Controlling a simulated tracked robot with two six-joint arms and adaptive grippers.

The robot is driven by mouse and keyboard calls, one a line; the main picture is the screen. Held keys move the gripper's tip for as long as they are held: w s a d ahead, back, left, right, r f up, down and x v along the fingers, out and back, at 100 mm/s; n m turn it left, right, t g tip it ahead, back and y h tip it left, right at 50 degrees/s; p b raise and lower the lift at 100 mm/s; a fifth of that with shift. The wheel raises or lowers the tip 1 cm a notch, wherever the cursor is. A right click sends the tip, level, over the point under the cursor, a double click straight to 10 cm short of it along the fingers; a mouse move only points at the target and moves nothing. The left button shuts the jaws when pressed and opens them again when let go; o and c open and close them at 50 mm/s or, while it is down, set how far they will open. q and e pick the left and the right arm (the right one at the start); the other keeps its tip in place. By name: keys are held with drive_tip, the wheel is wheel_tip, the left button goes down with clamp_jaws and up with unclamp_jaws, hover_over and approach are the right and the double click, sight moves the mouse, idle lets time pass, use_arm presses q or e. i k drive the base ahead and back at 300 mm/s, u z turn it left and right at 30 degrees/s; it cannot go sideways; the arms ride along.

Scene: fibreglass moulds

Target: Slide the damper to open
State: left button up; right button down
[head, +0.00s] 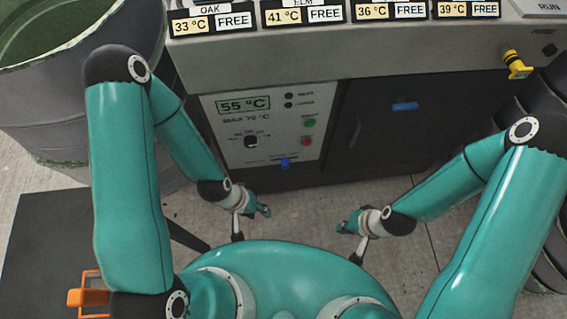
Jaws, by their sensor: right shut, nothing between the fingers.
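A blue slider knob (285,163) sits on a short horizontal slot low on the white control panel (232,133). It looks like the damper, but its markings are too small to read. My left gripper (264,210) is below and left of the knob, apart from it; its fingers are too small to tell open or shut. My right gripper (343,226) is shut and empty, lower and to the right of the knob, touching nothing.
The panel reads 55 °C and has a black dial (251,141), a green button (309,123) and a red one. A yellow valve (516,65) sticks out at right. A grey drum (60,100) stands left.

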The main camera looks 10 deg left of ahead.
sight(285, 162)
drive_tip(key=u, duration=0.8)
drive_tip(key=k, duration=2.5)
drive_tip(key=z, duration=0.25)
drive_tip(key=i, duration=1.65)
drive_tip(key=u, duration=0.05)
